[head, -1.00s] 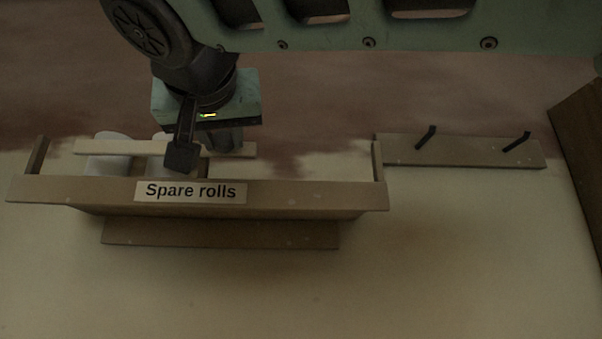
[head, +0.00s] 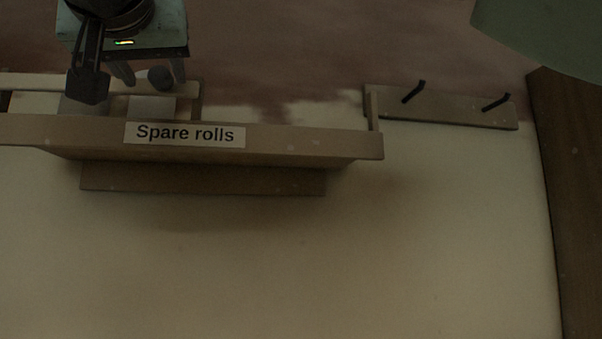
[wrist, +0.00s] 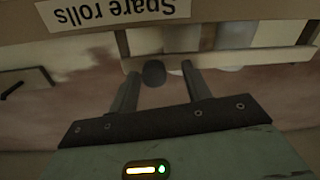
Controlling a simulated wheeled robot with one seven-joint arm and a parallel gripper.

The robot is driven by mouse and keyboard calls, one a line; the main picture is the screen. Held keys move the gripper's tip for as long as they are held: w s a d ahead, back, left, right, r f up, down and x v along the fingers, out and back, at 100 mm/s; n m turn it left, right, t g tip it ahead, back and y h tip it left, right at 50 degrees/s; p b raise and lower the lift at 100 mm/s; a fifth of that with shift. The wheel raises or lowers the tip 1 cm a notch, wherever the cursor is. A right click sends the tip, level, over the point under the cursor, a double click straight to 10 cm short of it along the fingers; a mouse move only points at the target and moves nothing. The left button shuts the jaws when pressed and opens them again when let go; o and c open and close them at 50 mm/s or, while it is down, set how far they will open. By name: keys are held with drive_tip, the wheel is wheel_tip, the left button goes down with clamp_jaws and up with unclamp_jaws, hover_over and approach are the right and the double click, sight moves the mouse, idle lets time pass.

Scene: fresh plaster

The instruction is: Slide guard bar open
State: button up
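The guard bar (head: 40,84) is a pale strip behind the front board of the rack (head: 300,142) labelled "Spare rolls". Its right end is near the upright divider, and its left part runs to the picture edge. A dark round knob (wrist: 154,73) is on the bar near that end; it also shows in the head view (head: 160,77). My gripper (wrist: 160,72) is open with its fingers on either side of the knob. In the wrist view the knob lies close to the left finger, with a gap to the right finger. Contact cannot be told.
White rolls (head: 152,107) stand in the rack behind the bar. A board with two dark hooks (head: 440,107) is on the wall to the right. A brown wooden post (head: 570,210) stands at the far right. The wall below the rack is clear.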

drive_tip(key=b+v, duration=0.6)
drive_tip(key=v, duration=1.1)
drive_tip(key=shift+s+d, duration=0.1)
drive_tip(key=shift+d, duration=0.05)
